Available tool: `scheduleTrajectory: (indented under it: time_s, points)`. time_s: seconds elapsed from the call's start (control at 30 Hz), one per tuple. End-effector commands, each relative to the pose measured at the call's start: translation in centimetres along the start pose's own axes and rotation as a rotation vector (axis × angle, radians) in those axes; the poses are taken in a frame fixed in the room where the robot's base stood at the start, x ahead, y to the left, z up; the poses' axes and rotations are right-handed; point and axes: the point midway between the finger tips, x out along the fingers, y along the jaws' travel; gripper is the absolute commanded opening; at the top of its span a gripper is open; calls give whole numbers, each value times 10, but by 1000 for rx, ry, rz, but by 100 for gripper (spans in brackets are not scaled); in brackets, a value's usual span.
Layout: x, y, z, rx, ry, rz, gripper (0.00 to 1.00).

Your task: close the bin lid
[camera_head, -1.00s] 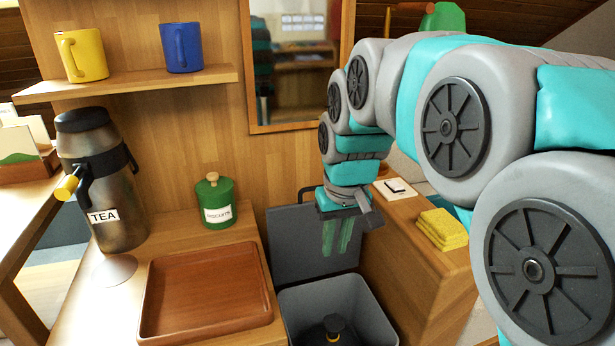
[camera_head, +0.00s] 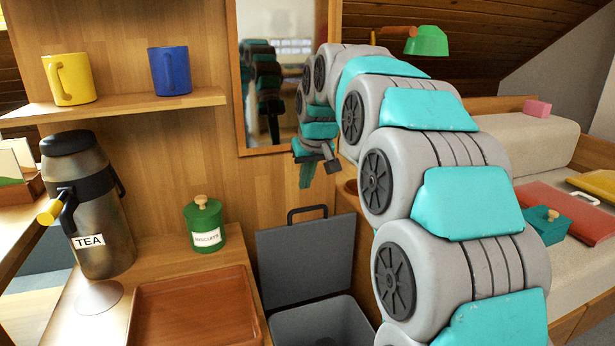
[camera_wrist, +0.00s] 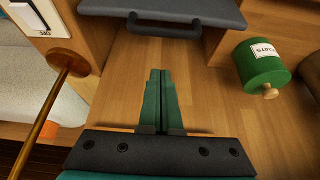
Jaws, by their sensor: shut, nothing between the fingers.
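The grey bin (camera_head: 326,322) stands on the floor beyond the counter, in the lower middle of the head view. Its grey lid (camera_head: 304,258) is open and upright against the wood panel, with a dark handle (camera_head: 307,211) on its top edge. My gripper (camera_head: 306,176) hangs above the lid and handle, apart from them in the head view. In the wrist view the lid (camera_wrist: 165,10) and its handle (camera_wrist: 164,30) are at the top, beyond the fingertips of my gripper (camera_wrist: 160,75). The green fingers are together and hold nothing. The bin's inside is mostly hidden.
A counter to the left holds a brown tray (camera_head: 196,308), a green biscuit jar (camera_head: 205,223) and a tea urn (camera_head: 88,205). A shelf (camera_head: 118,106) carries a yellow mug and a blue mug. A mirror (camera_head: 285,70) hangs behind my arm.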

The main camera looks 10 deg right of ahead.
Motion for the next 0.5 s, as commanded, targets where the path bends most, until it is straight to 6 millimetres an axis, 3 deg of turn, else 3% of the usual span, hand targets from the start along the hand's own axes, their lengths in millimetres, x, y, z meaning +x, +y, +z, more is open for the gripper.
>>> scheduleTrajectory:
  time_s: [0.33, 0.5]
  points:
    - [64, 0, 1, 0, -4, -1, 0]
    - [51, 0, 13, 0, 2, 0, 0]
